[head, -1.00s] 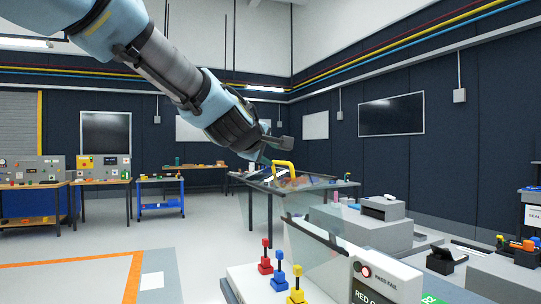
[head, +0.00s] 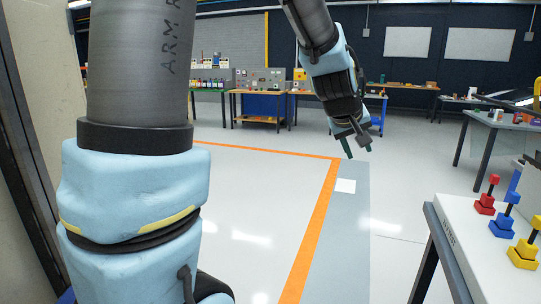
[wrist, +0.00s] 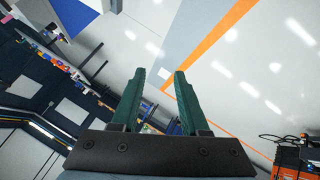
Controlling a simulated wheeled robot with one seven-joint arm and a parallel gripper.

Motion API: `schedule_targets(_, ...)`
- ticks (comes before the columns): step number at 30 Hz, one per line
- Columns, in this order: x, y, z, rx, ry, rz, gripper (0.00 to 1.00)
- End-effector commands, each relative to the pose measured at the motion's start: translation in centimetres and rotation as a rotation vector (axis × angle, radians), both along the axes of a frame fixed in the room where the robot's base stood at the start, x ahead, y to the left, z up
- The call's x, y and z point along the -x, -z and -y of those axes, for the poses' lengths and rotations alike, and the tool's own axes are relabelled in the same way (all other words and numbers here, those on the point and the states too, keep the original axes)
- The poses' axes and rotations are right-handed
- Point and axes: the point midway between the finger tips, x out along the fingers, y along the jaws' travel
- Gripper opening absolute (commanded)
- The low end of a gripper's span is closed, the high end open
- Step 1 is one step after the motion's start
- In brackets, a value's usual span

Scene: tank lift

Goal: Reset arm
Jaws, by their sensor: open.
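My gripper (head: 357,150) hangs in the air in the head view, its two fingers pointing down over the open floor. In the wrist view my gripper (wrist: 160,75) shows two green fingers spread apart with nothing between them. My arm is bent, with a large link filling the left of the head view. The gripper is apart from every bench and touches nothing.
A white bench (head: 470,249) with red, blue and yellow handles (head: 508,217) stands at the right. An orange line (head: 318,228) marks the open floor. Workbenches (head: 257,93) with equipment line the back. A dark frame and pale wall stand close at the left.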

Motion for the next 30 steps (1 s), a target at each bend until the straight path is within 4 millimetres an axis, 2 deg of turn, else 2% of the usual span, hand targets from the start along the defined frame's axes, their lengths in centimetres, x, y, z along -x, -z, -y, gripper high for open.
schedule_targets(1, -0.2, 1.8, -3.6, -0.063, -0.013, -0.024, 0.45)
schedule_targets(4, 0.6, 5.1, -10.0, -0.187, -0.015, -0.085, 0.45)
schedule_targets(6, 1.8, 7.3, -14.5, -0.266, -0.013, -0.139, 0.45)
schedule_targets(9, 4.3, 9.8, -20.2, -0.361, -0.002, -0.221, 0.45)
schedule_targets(12, 7.0, 11.7, -24.4, -0.428, 0.013, -0.3, 0.45)
schedule_targets(15, 9.2, 12.8, -27.1, -0.468, 0.027, -0.358, 0.45)
schedule_targets(18, 10.5, 13.3, -28.5, -0.488, 0.037, -0.391, 0.45)
schedule_targets(30, 10.9, 13.5, -28.8, -0.494, 0.043, -0.4, 0.45)
